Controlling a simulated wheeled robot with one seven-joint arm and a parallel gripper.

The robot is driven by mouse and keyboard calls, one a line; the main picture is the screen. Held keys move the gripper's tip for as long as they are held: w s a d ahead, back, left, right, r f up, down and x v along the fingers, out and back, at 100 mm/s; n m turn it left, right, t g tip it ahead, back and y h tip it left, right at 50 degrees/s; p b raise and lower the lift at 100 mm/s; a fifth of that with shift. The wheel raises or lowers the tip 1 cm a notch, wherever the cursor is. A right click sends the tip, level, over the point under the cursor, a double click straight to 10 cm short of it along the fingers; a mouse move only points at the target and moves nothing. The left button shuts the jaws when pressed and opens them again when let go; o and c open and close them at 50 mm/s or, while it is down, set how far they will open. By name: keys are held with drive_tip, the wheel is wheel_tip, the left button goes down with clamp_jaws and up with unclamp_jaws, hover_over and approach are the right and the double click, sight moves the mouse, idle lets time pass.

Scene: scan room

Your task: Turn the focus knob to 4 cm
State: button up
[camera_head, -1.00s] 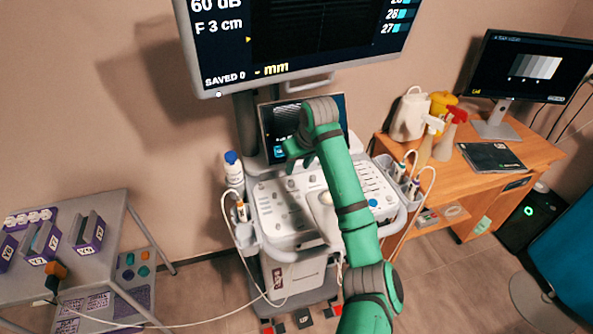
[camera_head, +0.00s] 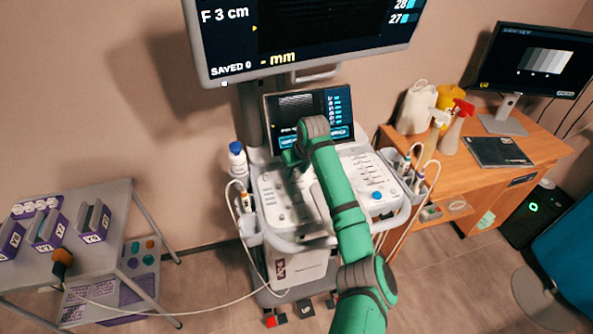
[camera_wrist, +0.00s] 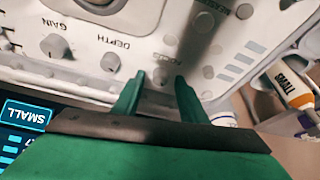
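The focus knob (camera_wrist: 160,76) is a small round grey knob in the wrist view, right of the depth knob (camera_wrist: 110,62) and the gain knob (camera_wrist: 54,46). Its own label is hard to read. My gripper (camera_wrist: 158,82) is open, with one green finger on each side of the focus knob in the picture. I cannot tell whether either finger touches it. In the head view my gripper (camera_head: 291,160) is over the upper left of the control panel (camera_head: 275,207), and my arm hides part of the panel. The large monitor (camera_head: 225,45) reads "F 3 cm".
A small touch screen (camera_head: 335,104) stands just behind my gripper. A white bottle (camera_head: 237,160) and a probe holder (camera_head: 248,232) are at the panel's left. More probes (camera_head: 408,170) stand at its right. A desk with spray bottles (camera_head: 455,130) is further right.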

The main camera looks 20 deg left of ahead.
clamp_jaws()
drive_tip(key=shift+a+m, duration=0.1)
drive_tip(key=shift+m, duration=0.2)
drive_tip(key=m+h, duration=0.1)
drive_tip(key=m, duration=0.2)
drive_tip(key=shift+s+a+t, duration=0.1)
drive_tip(key=shift+t, duration=0.3)
drive_tip(key=shift+m+h, duration=0.5)
drive_tip(key=shift+m, duration=0.5)
